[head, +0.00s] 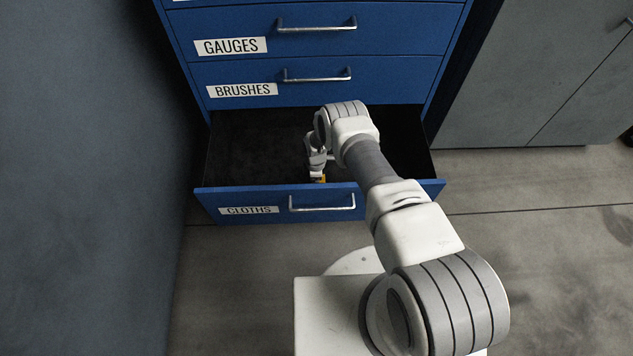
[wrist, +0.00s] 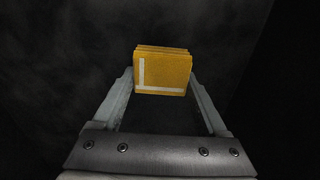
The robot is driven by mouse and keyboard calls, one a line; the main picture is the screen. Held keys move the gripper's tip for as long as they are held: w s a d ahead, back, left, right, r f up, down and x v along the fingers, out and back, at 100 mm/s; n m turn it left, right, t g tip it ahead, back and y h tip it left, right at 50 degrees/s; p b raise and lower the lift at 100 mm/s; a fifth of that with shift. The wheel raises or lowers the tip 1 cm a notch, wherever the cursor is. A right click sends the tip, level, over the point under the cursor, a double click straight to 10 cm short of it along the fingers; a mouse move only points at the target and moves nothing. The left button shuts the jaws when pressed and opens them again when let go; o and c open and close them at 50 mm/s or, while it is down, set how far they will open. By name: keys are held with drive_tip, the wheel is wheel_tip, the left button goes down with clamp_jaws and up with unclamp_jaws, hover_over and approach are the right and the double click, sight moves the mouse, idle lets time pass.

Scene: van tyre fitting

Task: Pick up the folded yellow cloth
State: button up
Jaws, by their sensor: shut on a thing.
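The folded yellow cloth (wrist: 163,72) shows in the wrist view between the fingertips of my gripper (wrist: 161,88), with layered folds on top and a pale L-shaped stripe on its face. The fingers are shut on its two sides. I cannot tell whether the cloth touches the drawer floor.
The drawer's dark inside looks empty to the left. Closed drawers labelled BRUSHES (head: 242,90) and GAUGES (head: 231,46) are above it in the blue cabinet. A grey wall (head: 90,180) is at left and a grey cupboard (head: 540,75) at right. Floor (head: 540,240) is clear at right.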

drive_tip(key=r+p, duration=0.1)
drive_tip(key=r, duration=0.1)
drive_tip(key=d+r+p, duration=0.1)
drive_tip(key=r+p, duration=0.1)
drive_tip(key=r, duration=0.1)
drive_tip(key=shift+s, duration=0.15)
drive_tip(key=s+d+r+p, duration=0.3)
drive_tip(key=d+r, duration=0.2)
drive_tip(key=d, duration=0.5)
drive_tip(key=shift+s+r+p, duration=0.15)
drive_tip(key=shift+r+p, duration=0.25)
